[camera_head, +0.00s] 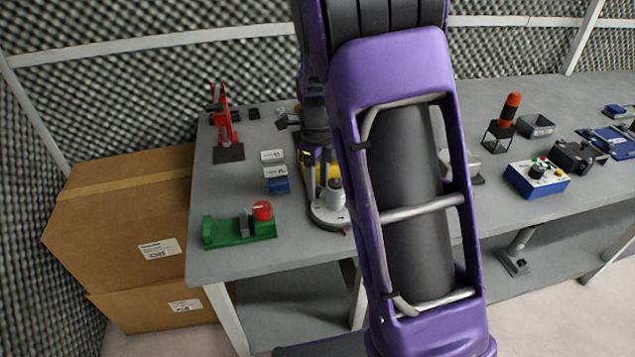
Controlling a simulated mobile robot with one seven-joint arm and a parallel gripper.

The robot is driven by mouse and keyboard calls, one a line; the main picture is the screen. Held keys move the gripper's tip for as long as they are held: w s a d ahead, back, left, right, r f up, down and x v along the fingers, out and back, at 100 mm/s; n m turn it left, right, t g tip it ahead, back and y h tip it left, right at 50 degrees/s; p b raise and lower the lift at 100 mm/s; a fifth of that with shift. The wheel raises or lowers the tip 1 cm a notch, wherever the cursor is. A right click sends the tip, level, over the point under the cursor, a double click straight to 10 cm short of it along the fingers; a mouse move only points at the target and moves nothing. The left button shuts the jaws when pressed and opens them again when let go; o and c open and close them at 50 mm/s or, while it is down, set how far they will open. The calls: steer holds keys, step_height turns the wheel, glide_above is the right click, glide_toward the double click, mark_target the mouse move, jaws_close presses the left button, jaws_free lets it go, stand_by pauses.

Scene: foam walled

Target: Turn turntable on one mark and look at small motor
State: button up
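A round grey disc (327,218), which looks like the turntable, lies on the grey bench near its front edge. A small pale cylindrical part (334,195), possibly the small motor, stands on it. My purple arm crosses the middle of the view and hides the disc's right side and the bench behind it. The far end of my arm comes down just behind the disc. My gripper's fingertips cannot be made out there, so whether they are open or shut does not show. Any marks on the disc are too small to read.
A green fixture with a red knob (239,228) sits left of the disc. Behind it are a blue labelled box (277,182) and a red stand (225,125). A blue-white control box (537,179) is at right. Cardboard boxes (125,220) stand left of the bench (235,266).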

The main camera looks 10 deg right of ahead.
mark_target(325, 218)
jaws_close()
steer(key=shift+s+a+n, duration=0.1)
steer(key=shift+s+n, duration=0.05)
steer(key=shift+n, duration=0.15)
steer(key=shift+s+a+r+n+p, duration=0.1)
steer(key=shift+s+a+n+p, duration=0.15)
steer(key=shift+n+p, duration=0.4)
steer(key=shift+s+a+n+p, duration=0.1)
steer(key=shift+s+n+p, duration=0.15)
steer(key=shift+n, duration=0.7)
steer(key=shift+s+a+n+p, duration=0.15)
steer(key=shift+s+n+p, duration=0.3)
steer(key=shift+n, duration=0.85)
steer(key=shift+s+a+n+p, duration=0.15)
steer(key=shift+s+n, duration=0.45)
steer(key=shift+n, duration=0.7)
steer(key=shift+s+d+n, duration=0.1)
steer(key=shift+s+n, duration=0.35)
steer(key=shift+n, duration=0.65)
steer(key=shift+s+d+n, duration=0.1)
steer(key=shift+s+n, duration=0.35)
steer(key=shift+n, duration=0.65)
steer(key=shift+s+d+n, duration=0.25)
steer(key=shift+s+n, duration=0.1)
steer(key=shift+n, duration=0.65)
steer(key=shift+s+d+n, duration=0.25)
steer(key=shift+s+n, duration=0.1)
steer(key=shift+n, duration=0.95)
